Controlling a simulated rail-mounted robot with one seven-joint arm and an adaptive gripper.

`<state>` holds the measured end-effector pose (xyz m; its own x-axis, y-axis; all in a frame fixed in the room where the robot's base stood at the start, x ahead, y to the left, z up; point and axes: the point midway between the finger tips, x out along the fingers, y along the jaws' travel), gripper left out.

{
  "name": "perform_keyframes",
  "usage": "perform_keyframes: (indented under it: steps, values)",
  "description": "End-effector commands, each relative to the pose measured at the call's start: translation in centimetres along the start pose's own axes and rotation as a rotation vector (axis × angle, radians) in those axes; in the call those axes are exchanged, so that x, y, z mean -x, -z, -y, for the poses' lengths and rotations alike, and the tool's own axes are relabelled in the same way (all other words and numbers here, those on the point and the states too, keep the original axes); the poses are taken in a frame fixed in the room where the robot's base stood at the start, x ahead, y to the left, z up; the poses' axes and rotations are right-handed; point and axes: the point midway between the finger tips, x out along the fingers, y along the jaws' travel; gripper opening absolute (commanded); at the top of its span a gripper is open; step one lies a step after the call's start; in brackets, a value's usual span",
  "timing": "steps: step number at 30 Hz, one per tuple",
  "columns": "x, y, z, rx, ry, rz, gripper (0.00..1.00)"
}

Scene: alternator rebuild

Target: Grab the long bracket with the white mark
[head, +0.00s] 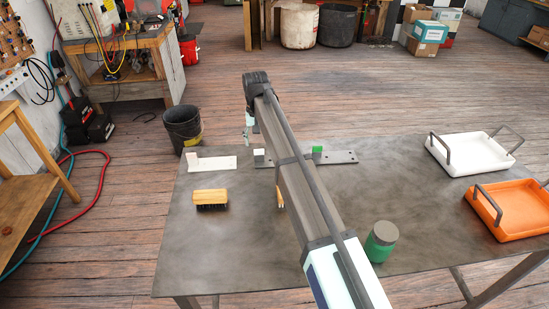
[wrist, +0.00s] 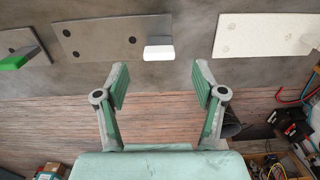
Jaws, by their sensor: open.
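A grey bracket plate with a white upright mark lies on the table; in the wrist view the plate (wrist: 100,38) has several holes and the white mark (wrist: 159,53) at its near right end. In the head view the white mark (head: 259,156) shows left of my arm, which hides part of the plate. My gripper (wrist: 160,80) is open and empty, its fingers pointing toward the white-marked end, apart from it. In the head view my gripper (head: 248,128) is over the table's far edge.
A green-marked grey bracket (head: 340,157) lies right of it and a white bracket (head: 215,163) left. A brush (head: 210,199), a green jar (head: 381,242), a white tray (head: 470,158) and an orange tray (head: 515,215) stand on the table. The left front is clear.

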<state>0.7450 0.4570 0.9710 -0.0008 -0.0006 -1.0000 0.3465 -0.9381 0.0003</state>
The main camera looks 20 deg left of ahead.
Motion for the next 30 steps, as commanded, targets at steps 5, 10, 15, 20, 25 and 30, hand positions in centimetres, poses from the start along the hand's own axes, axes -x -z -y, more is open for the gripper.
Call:
perform_keyframes:
  steps: [5, 10, 15, 20, 25, 30]
  values:
    - [-1.9, 0.0, 0.0, 0.000, 0.000, 0.000, 0.69]
    - [-2.6, 0.0, 0.0, 0.000, 0.000, -0.001, 0.69]
    - [-3.6, -0.1, -0.1, 0.000, 0.000, 0.001, 0.69]
    - [-5.6, -0.1, -0.1, 0.000, 0.000, 0.002, 0.69]
    - [-7.4, 0.0, -0.1, 0.000, 0.000, 0.000, 0.69]
    - [-7.6, 0.0, -0.1, 0.000, 0.000, -0.001, 0.69]
